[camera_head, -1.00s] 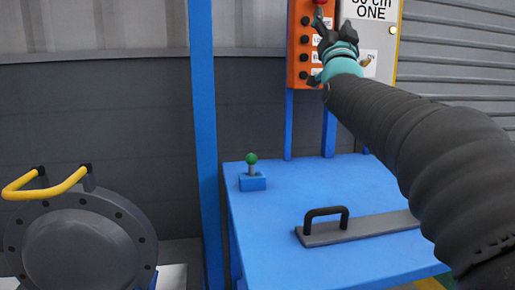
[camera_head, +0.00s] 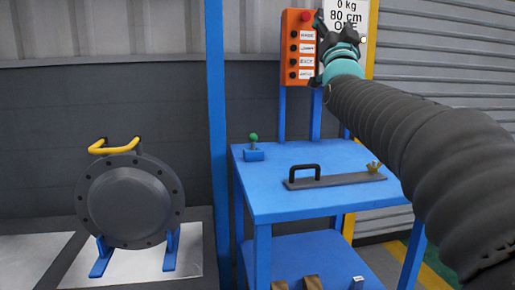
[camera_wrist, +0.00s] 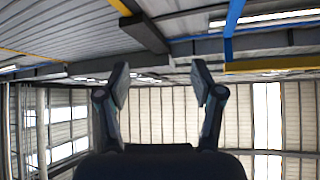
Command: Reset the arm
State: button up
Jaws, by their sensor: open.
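My arm (camera_head: 400,125) reaches in from the right edge of the head view, raised above the blue table. My gripper (camera_head: 326,22) is at its end, in front of the right side of the orange button panel. In the wrist view my gripper (camera_wrist: 160,80) shows its two fingers wide apart with nothing between them. Behind the fingers are only the roof, beams and a wall.
A blue table (camera_head: 300,207) holds a green-knobbed lever (camera_head: 253,149), a handled grey bar (camera_head: 335,180) and a brass-coloured piece (camera_head: 374,168). The orange panel (camera_head: 293,50) and a blue post (camera_head: 217,130) stand nearby. A flanged shell (camera_head: 130,205) with a yellow handle (camera_head: 112,149) rests on blue supports at left.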

jog(key=w+a+f+n+g+y, duration=0.1)
jog(key=w+f+g, duration=0.15)
jog(key=f, duration=0.55)
jog(key=w+f+n+g+y, duration=0.15)
jog(key=f+g, duration=0.25)
jog(key=f, duration=0.4)
jog(key=s+f+n+g, duration=0.1)
jog(key=s+f+g, duration=0.2)
jog(key=f, duration=0.4)
jog(key=s+f+n+g, duration=0.1)
jog(key=s+f+g, duration=0.15)
jog(key=f, duration=0.55)
jog(key=s+f+g, duration=0.3)
jog(key=s+f, duration=0.4)
jog(key=s, duration=0.4)
jog(key=s+f+n+g, duration=0.1)
jog(key=s+f+g, duration=0.1)
jog(key=s+f, duration=0.6)
jog(key=s+f+g, duration=0.3)
jog(key=s+f, duration=0.4)
jog(key=s, duration=0.7)
jog(key=shift+s+a+f+g, duration=0.15)
jog(key=shift+s+a+g, duration=0.15)
jog(key=shift+s, duration=0.05)
